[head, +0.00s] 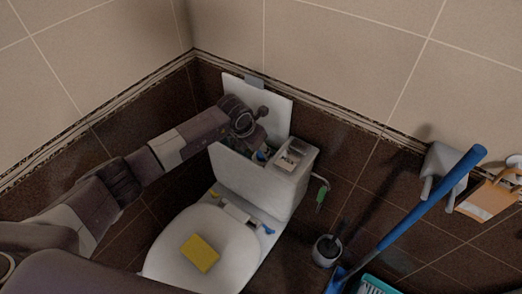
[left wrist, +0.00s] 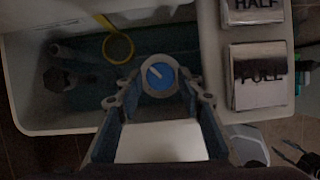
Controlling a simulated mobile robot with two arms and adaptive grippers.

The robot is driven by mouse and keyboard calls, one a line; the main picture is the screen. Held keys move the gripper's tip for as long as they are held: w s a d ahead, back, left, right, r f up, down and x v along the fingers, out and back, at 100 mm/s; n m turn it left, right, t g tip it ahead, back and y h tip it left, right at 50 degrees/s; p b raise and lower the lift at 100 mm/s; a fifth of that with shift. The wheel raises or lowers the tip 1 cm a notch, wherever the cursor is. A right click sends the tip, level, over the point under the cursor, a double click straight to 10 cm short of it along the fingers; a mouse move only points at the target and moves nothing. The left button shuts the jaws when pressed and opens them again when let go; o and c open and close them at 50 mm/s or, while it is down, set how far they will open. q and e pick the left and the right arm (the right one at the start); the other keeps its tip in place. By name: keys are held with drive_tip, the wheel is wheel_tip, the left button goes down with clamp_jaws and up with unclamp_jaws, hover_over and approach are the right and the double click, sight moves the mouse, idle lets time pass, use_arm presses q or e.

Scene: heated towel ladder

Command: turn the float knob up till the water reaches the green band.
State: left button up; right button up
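The float knob (left wrist: 158,76) is a round blue dial with a white pointer line, seen from above inside the open tank in the left wrist view. My left gripper (left wrist: 160,98) is over it, fingers apart on either side of the knob; I cannot tell whether they touch it. In the head view my left gripper (head: 260,146) reaches down into the tank (head: 245,178), and the knob is mostly hidden. The water inside looks dark teal (left wrist: 85,90). I cannot make out a green band.
A yellow ring (left wrist: 118,47) and a dark fitting (left wrist: 58,80) sit in the tank left of the knob. HALF and FULL flush buttons (left wrist: 257,75) are at right. The tank lid (head: 275,105) leans behind. A yellow sponge (head: 200,253) lies on the toilet lid (head: 185,235).

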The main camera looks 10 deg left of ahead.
use_arm(q)
drive_tip(key=shift+w+d+f, duration=0.1)
drive_tip(key=shift+w+f, duration=0.05)
drive_tip(key=shift+f, duration=0.4)
drive_tip(key=c, duration=0.8)
drive_tip(key=shift+w+f+b, duration=0.1)
drive_tip(key=shift+f+b, duration=0.1)
drive_tip(key=shift+b, duration=0.1)
drive_tip(key=shift+c, duration=0.2)
drive_tip(key=m+h+b, duration=0.1)
drive_tip(key=m+b, duration=0.2)
drive_tip(key=b, duration=0.1)
drive_tip(key=shift+w+g, duration=0.1)
drive_tip(key=shift+g, duration=0.2)
drive_tip(key=shift+r+m+b, duration=0.1)
drive_tip(key=shift+m+b, duration=0.3)
drive_tip(key=shift+b, duration=0.05)
use_arm(e)
drive_tip(key=f, duration=0.1)
drive_tip(key=w+f, duration=0.1)
drive_tip(key=f, duration=0.3)
drive_tip(key=shift+w+f, duration=0.2)
drive_tip(key=shift+w, duration=0.15)
use_arm(q)
drive_tip(key=shift+r, duration=0.1)
